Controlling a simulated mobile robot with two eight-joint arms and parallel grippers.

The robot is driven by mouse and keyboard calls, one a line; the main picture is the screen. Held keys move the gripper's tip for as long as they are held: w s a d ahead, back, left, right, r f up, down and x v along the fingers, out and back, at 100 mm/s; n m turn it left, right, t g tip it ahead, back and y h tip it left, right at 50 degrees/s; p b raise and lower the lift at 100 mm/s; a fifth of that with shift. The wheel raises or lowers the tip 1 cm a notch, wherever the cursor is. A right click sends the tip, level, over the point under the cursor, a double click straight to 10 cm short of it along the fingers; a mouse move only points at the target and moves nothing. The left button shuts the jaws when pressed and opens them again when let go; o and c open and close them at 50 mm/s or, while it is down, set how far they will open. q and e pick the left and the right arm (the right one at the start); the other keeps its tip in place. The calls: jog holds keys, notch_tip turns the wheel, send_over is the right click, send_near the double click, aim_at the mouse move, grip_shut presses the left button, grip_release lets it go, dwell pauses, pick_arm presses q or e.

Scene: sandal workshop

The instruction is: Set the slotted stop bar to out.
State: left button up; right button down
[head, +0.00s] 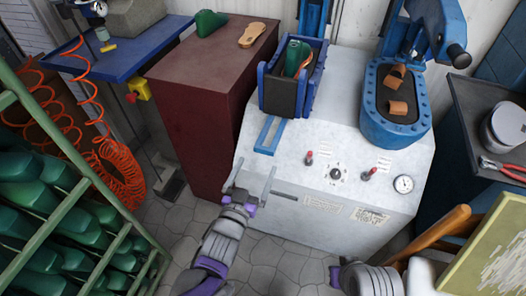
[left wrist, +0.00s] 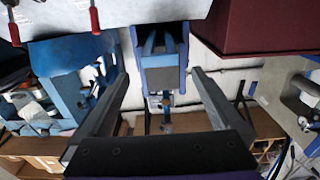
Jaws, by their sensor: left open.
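The slotted stop bar (head: 268,134) is a flat blue bar with a slot. It lies on the white machine top and sticks out toward me from under the blue-sided box (head: 284,96). My left gripper (head: 254,176) is open and empty, just in front of the bar and apart from it, near the machine's front edge. In the left wrist view, the two grey fingers (left wrist: 160,100) stand wide apart, with the blue slotted bar (left wrist: 161,32) beyond them.
The white machine (head: 310,150) carries two red-tipped switches (head: 309,158), a knob and a gauge (head: 403,184). A blue press (head: 396,110) with brown pieces stands at its right. A maroon cabinet (head: 200,110) stands close on the left, with a green rack (head: 80,200) farther left.

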aim_at(264, 152)
pick_arm(q)
jog(key=x, duration=0.7)
jog(key=shift+w+d+f+b, duration=0.1)
jog(key=shift+w+b, duration=0.2)
grip_shut()
jog(key=shift+s, duration=0.15)
